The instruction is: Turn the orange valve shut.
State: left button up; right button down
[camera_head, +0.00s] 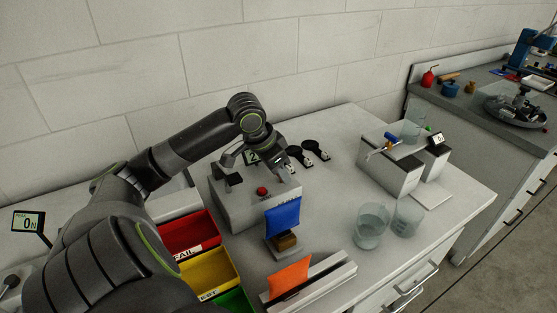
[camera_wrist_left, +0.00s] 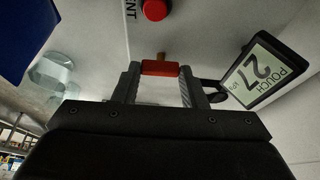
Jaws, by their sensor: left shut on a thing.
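The orange valve (camera_wrist_left: 160,68) shows in the left wrist view as a short red-orange handle with a brownish stub behind it. My left gripper (camera_wrist_left: 158,72) has one finger on each side of the handle and is shut on it. In the head view my left gripper (camera_head: 283,172) is over the back right of a grey box (camera_head: 235,205), and it hides the valve there. A red button (camera_head: 262,191) is on the box; it also shows in the wrist view (camera_wrist_left: 155,9). My right gripper is not in view.
A blue pouch (camera_head: 283,214) stands in front of the box, and an orange pouch (camera_head: 289,277) is nearer. Red (camera_head: 187,234) and yellow (camera_head: 208,270) bins are left. Glass beakers (camera_head: 371,225) stand right.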

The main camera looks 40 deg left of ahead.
pick_arm(q)
jog(key=shift+r+n+p, duration=0.15)
jog(key=shift+n+p, duration=0.15)
jog(key=shift+p, duration=0.25)
jog(key=n+y+p, duration=0.1)
jog(key=n+p, duration=0.3)
jog(key=p, duration=0.3)
jog(key=n+g+y+p, duration=0.1)
jog(key=n+y+p, duration=0.1)
jog(key=n+p, duration=0.3)
jog(key=d+n+g+y+p, duration=0.1)
jog(key=n+p, duration=0.4)
jog(key=p, duration=0.6)
jog(key=shift+w+r+y, duration=0.1)
jog(key=shift+w+y, duration=0.1)
jog(key=shift+y, duration=0.3)
jog(key=shift+n+g+y+p, duration=0.3)
jog(key=shift+n+g+p, duration=0.1)
jog(key=shift+n+p, duration=0.8)
jog(key=shift+w+f+n, duration=0.1)
jog(key=shift+f+n, duration=0.1)
jog(key=shift+n, duration=0.2)
jog(key=o, duration=1)
